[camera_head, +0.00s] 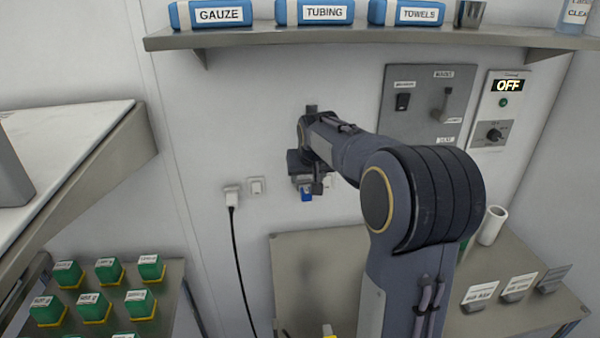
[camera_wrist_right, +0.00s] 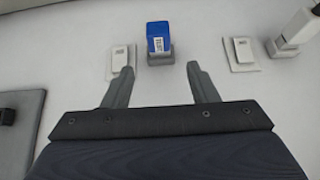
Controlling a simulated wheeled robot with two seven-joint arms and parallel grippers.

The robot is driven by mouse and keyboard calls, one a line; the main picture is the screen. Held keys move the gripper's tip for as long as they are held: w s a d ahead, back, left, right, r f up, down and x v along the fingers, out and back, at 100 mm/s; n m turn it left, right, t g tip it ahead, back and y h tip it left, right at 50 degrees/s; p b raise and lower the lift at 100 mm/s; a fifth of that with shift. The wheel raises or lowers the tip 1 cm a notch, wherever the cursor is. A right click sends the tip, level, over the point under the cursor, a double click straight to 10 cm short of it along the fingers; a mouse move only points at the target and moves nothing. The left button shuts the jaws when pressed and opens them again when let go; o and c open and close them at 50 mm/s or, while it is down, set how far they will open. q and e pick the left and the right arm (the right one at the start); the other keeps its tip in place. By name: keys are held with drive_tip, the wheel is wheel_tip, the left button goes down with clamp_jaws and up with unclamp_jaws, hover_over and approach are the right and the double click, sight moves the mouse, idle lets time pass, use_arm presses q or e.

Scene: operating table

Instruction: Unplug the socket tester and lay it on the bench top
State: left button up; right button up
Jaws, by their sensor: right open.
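The socket tester (camera_head: 306,194) is a small blue block plugged into the wall, partly hidden behind my right gripper in the head view. In the right wrist view the blue socket tester (camera_wrist_right: 159,38) shows a white label and sits in a grey socket (camera_wrist_right: 160,59). My right gripper (camera_wrist_right: 160,82) is open and empty, with the tester ahead of and roughly between its two fingers, apart from them. In the head view the right gripper (camera_head: 312,184) is close to the wall at the sockets. The bench top (camera_head: 300,262) is below, partly hidden by my right arm. My left gripper is not in view.
A switch panel (camera_head: 430,106) is on the wall. A shelf (camera_head: 380,36) with labelled boxes runs above. Label stands (camera_head: 513,287) are at the right.

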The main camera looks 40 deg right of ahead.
sight(306, 189)
drive_tip(key=x, duration=0.6)
drive_tip(key=shift+f, duration=0.1)
clamp_jaws()
idle(0.4)
drive_tip(key=shift+g+p, duration=0.3)
drive_tip(key=shift+p, duration=0.45)
drive_tip(key=shift+s+a, duration=0.3)
drive_tip(key=shift+s, duration=0.3)
idle(0.8)
